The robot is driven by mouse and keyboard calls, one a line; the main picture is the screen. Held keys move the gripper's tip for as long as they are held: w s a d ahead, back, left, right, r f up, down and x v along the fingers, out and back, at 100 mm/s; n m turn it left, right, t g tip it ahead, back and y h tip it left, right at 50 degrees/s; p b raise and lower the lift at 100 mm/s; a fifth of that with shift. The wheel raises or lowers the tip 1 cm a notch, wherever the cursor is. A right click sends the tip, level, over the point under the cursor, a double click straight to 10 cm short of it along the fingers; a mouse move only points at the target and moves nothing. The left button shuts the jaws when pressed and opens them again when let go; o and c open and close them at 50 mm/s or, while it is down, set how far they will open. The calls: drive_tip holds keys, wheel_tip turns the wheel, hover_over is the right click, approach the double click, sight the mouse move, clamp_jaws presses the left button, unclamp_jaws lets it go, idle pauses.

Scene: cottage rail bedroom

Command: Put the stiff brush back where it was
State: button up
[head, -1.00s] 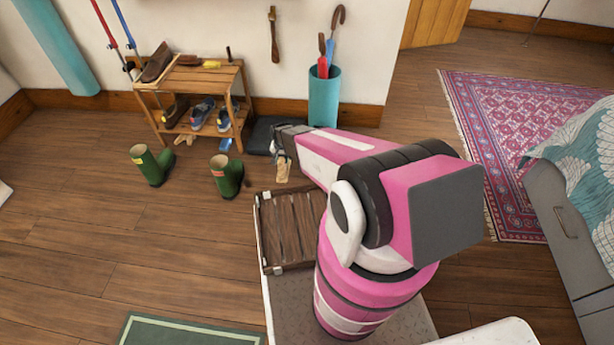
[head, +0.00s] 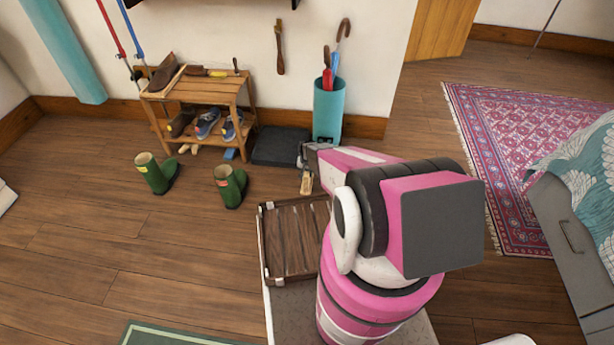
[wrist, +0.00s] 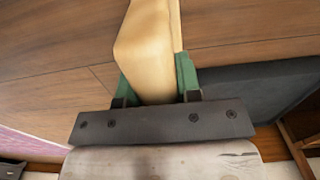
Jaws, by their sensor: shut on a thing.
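My gripper (head: 306,170) is shut on a pale wooden block-like thing, which I take to be the stiff brush (head: 306,184). In the wrist view the brush (wrist: 150,45) sits between the green fingers of my gripper (wrist: 155,85) and points away from the wrist. Its bristles cannot be made out. My gripper holds it in front of the right end of the dark mat, below the teal umbrella stand in the picture. The wooden shoe rack (head: 205,92) stands to the left, with a brown shoe, a yellow-topped brush and other small things on its top.
The dark mat (head: 281,146) lies right of the rack. The teal stand (head: 328,110) holds umbrellas. Green boots (head: 231,187) stand on the floor in front of the rack. A slatted dark wooden crate (head: 295,240) is beside my arm.

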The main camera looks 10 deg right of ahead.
drive_tip(key=shift+f, duration=1)
drive_tip(key=shift+f, duration=0.15)
drive_tip(key=o, duration=0.8)
drive_tip(key=shift+o, duration=0.2)
wheel_tip(320, 180, up, 12)
drive_tip(key=shift+r, duration=0.1)
drive_tip(key=s+r+n, duration=0.1)
drive_tip(key=s+r, duration=0.6)
drive_tip(key=r, duration=0.4)
drive_tip(key=s+r+n, duration=0.1)
drive_tip(key=s+r, duration=0.6)
drive_tip(key=r, duration=0.4)
drive_tip(key=s+r+n, duration=0.1)
drive_tip(key=s+r, duration=0.6)
drive_tip(key=r, duration=0.4)
drive_tip(key=shift+n, duration=0.3)
